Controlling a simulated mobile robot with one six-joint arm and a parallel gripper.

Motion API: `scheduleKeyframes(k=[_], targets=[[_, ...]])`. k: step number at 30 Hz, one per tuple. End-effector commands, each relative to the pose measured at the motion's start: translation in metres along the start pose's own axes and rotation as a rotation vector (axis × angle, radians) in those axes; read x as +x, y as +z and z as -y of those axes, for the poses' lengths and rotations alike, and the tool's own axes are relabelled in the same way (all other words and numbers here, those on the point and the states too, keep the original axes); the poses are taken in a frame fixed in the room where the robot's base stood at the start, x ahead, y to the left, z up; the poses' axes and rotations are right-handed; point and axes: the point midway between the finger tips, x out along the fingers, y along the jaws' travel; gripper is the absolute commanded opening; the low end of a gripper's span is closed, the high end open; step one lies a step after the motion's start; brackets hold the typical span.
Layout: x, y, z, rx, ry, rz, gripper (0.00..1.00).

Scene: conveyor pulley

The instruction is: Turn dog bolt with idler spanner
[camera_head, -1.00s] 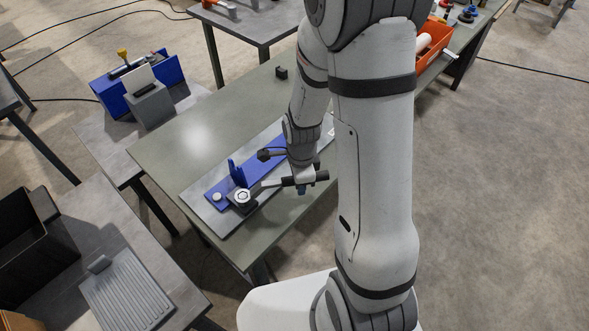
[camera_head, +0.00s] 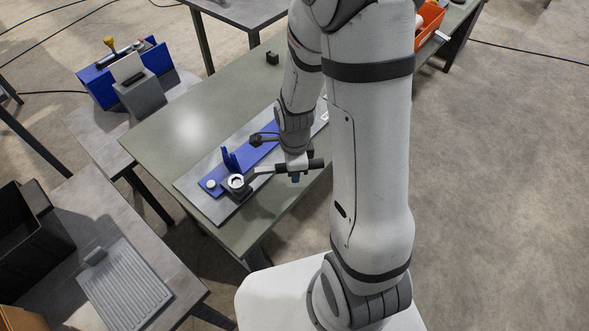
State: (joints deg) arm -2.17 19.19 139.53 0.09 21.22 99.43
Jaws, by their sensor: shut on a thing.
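My gripper (camera_head: 297,168) is shut on the handle of the idler spanner (camera_head: 263,170), over the front half of the green table. The spanner's handle reaches left from the jaws to a dark block with a pale round ring (camera_head: 236,182). The spanner's head is at or on this ring; I cannot tell how it sits there. The dog bolt cannot be told apart at this size. The block is beside a blue bar (camera_head: 255,148) with an upright blue fork (camera_head: 231,159) and a pale round knob (camera_head: 211,184), on a grey plate (camera_head: 222,213).
The green table (camera_head: 160,135) is mostly bare at left and back, with a small black block (camera_head: 272,58). A blue holder (camera_head: 98,87) stands on the left bench. A ribbed grey tray (camera_head: 123,285) lies front left. My arm hides the right part.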

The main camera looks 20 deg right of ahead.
Motion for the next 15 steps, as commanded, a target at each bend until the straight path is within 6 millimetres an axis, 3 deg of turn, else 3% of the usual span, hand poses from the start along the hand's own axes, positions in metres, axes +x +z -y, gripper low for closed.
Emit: scheduleKeyframes(k=[15], targets=[[-0.02,0.0,0.0,0.0,0.0,0.0,0.0]])
